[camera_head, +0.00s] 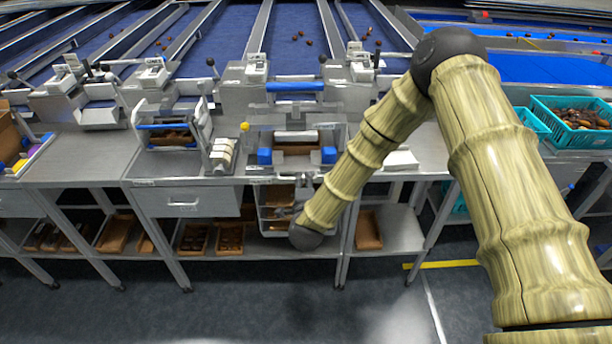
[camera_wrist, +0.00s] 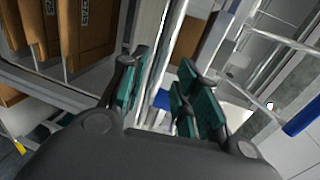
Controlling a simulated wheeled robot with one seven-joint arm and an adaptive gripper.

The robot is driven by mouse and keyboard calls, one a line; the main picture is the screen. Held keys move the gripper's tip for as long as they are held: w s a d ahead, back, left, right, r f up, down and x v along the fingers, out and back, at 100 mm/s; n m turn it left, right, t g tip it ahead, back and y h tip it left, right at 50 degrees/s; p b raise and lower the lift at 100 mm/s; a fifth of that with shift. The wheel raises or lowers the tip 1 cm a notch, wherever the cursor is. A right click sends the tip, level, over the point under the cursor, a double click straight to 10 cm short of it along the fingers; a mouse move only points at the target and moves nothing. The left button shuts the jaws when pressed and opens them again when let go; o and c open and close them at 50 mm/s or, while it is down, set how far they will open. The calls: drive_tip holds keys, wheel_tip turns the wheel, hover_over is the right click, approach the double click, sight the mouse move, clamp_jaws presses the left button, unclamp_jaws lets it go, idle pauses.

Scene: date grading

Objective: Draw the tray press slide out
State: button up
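The tray press (camera_head: 297,138) stands at the middle of the steel bench in the head view, with blue blocks at both sides and a brown tray in it. Below its front edge an open metal drawer (camera_head: 263,212) holds brown cardboard pieces. I cannot tell which part is the slide. My gripper is mostly hidden by my arm in the head view, near the drawer's right side. In the wrist view my gripper (camera_wrist: 165,88) has its teal-padded fingers apart. A pale metal rail and a small blue part show between them; contact cannot be told.
Upright cardboard (camera_wrist: 85,35) fills the left of the wrist view, and a blue bar (camera_wrist: 305,118) is at the right. A neighbouring press (camera_head: 172,130) stands left on the bench. A lower shelf (camera_head: 400,230) holds cardboard trays. A teal crate of dates (camera_head: 545,112) is at the right.

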sight(304, 179)
drive_tip(key=shift+p+x, duration=0.3)
drive_tip(key=shift+x, duration=1.25)
drive_tip(key=shift+c, duration=0.5)
